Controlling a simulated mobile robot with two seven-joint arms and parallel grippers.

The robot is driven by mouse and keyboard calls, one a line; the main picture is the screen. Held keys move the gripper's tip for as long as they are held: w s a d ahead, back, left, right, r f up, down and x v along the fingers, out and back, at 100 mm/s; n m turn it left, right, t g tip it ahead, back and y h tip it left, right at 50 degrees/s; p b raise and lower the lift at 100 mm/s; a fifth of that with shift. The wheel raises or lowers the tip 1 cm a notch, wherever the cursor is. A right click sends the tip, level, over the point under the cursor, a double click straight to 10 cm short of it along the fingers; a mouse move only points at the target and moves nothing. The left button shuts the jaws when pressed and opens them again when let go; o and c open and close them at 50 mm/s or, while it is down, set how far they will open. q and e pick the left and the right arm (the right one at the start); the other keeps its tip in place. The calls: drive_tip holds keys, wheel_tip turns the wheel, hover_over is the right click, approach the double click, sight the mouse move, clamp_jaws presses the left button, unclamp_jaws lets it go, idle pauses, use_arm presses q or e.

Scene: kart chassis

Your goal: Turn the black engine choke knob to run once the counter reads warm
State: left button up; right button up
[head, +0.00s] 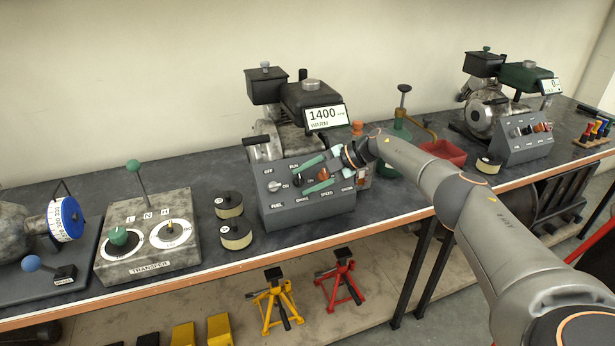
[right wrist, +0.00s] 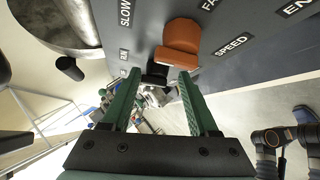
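The black engine (head: 310,95) stands at the middle of the bench. Its counter (head: 324,117) reads 1400; the smaller line beneath is too small to read. Its grey control panel (head: 284,214) has labels including RUN, CHOKE and SPEED. My right gripper (head: 301,179) is at this panel, green fingers apart on either side of a small black knob, probably the choke knob. In the right wrist view, the black knob (right wrist: 155,76) lies between the open fingertips (right wrist: 160,74), partly hidden beside an orange lever. I cannot tell its setting or any contact. My left gripper is out of view.
The orange speed lever (right wrist: 181,43) is close by the right fingertips. A second engine (head: 505,95), its counter reading 0, stands right. A transfer box (head: 150,262) and two round black-topped cans (head: 236,234) are left of the panel. A red tray (head: 443,151) lies behind my right arm.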

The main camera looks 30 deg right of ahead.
drive_tip(key=shift+o, duration=0.7)
drive_tip(key=shift+f, duration=0.1)
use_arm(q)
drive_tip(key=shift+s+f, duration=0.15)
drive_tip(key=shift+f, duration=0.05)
use_arm(e)
drive_tip(key=shift+r, duration=0.2)
use_arm(q)
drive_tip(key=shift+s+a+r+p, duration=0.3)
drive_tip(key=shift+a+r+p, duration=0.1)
drive_tip(key=shift+p, duration=0.35)
use_arm(e)
drive_tip(key=v, duration=1.2)
drive_tip(key=shift+d, duration=0.15)
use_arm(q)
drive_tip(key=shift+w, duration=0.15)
use_arm(e)
drive_tip(key=shift+s, duration=0.1)
